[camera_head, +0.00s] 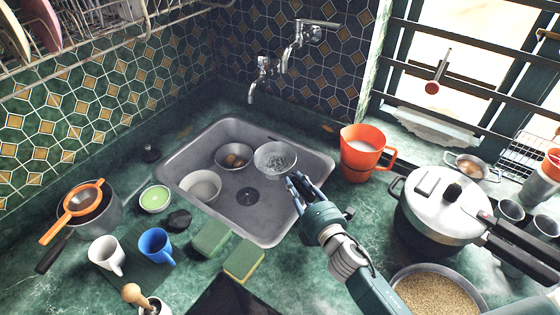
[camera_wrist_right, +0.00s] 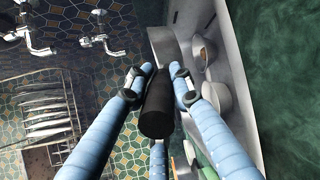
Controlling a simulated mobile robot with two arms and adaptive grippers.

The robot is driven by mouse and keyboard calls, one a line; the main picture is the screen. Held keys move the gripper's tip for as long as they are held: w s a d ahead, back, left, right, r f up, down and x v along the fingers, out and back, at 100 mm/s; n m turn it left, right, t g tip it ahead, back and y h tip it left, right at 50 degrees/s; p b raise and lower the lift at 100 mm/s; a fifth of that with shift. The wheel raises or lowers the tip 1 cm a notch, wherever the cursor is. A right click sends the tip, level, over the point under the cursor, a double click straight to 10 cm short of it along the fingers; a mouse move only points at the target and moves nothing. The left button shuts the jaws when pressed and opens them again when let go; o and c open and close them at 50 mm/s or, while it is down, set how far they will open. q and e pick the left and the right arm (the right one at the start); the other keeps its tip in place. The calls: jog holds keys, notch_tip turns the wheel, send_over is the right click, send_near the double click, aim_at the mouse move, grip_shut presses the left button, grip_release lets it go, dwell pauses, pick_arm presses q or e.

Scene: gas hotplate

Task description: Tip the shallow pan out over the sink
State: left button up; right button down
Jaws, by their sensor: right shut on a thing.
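The shallow pan (camera_head: 275,158) is a round steel pan with something clear and shiny in it. In the head view it is over the back right of the grey sink (camera_head: 315,163), and it looks roughly level. My right gripper (camera_head: 297,183) is at the pan's near right side, above the sink's right part. In the right wrist view the fingers (camera_wrist_right: 158,72) are shut around a black cylindrical handle (camera_wrist_right: 157,110). The gripper hides the handle in the head view. My left gripper is not in view.
In the sink are a bowl with brown round things (camera_head: 234,157) and a pale bowl (camera_head: 201,186). Taps (camera_head: 262,75) stand behind. An orange jug (camera_head: 364,152) and a large lidded pot (camera_head: 440,205) stand right of the sink. Sponges (camera_head: 243,260) lie at its front.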

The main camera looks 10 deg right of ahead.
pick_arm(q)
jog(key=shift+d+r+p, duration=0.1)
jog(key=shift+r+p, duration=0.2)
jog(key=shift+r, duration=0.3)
pick_arm(e)
jog(key=shift+w+a+r+m, duration=0.1)
jog(key=shift+r+m, duration=0.15)
jog(key=shift+m, duration=0.25)
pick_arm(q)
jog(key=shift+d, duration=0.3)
pick_arm(e)
notch_tip(320, 180, up, 4)
jog(key=p, duration=0.4)
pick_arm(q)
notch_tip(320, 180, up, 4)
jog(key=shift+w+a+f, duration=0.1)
pick_arm(e)
jog(key=shift+f, duration=0.1)
